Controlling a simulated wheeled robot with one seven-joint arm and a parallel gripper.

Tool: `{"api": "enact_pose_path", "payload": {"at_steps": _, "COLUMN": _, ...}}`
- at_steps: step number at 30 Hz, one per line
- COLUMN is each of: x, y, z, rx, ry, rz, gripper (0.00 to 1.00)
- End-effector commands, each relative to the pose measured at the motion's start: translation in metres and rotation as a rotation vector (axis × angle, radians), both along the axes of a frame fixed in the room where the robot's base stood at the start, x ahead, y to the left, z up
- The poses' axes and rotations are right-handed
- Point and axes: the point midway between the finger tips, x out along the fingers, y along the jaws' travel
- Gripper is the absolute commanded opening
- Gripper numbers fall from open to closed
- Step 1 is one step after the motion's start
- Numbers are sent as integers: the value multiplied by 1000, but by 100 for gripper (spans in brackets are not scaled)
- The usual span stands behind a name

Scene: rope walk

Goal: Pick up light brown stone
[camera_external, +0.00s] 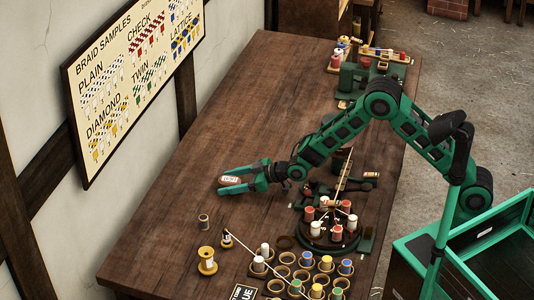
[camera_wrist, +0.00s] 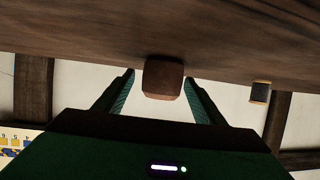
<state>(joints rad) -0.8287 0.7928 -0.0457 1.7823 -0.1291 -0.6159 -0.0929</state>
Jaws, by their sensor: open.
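A small brown block, which I take to be the light brown stone (camera_wrist: 163,79), lies on the table between the tips of my open fingers in the wrist view. A pale-topped brown piece (camera_external: 229,180) shows at the fingertips in the external view, apparently the same thing. My gripper (camera_external: 233,184) is low over the middle of the table and points left towards the wall. In the wrist view my gripper (camera_wrist: 160,80) has a finger on each side of the stone, with gaps visible. I cannot tell how deep the stone sits between the fingers.
A round braiding stand (camera_external: 329,232) with red and white bobbins is to the right. A bobbin rack (camera_external: 298,274) fills the front.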

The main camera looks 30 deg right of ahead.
Motion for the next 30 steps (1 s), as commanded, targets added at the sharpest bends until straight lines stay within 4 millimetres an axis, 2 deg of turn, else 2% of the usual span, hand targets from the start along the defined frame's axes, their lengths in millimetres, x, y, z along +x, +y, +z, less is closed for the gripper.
{"api": "enact_pose_path", "payload": {"at_steps": 6, "x": 1, "y": 0, "z": 0, "rx": 0, "ry": 0, "rz": 0, "gripper": 64}}
{"api": "enact_pose_path", "payload": {"at_steps": 13, "x": 0, "y": 0, "z": 0, "rx": 1, "ry": -1, "rz": 0, "gripper": 10}}
{"api": "enact_pose_path", "payload": {"at_steps": 23, "x": 1, "y": 1, "z": 4, "rx": 2, "ry": -2, "rz": -1, "gripper": 10}}
{"api": "enact_pose_path", "payload": {"at_steps": 26, "x": 1, "y": 1, "z": 11, "rx": 4, "ry": -3, "rz": -1, "gripper": 10}}
{"api": "enact_pose_path", "payload": {"at_steps": 30, "x": 2, "y": 0, "z": 30, "rx": 4, "ry": -4, "rz": -2, "gripper": 10}}
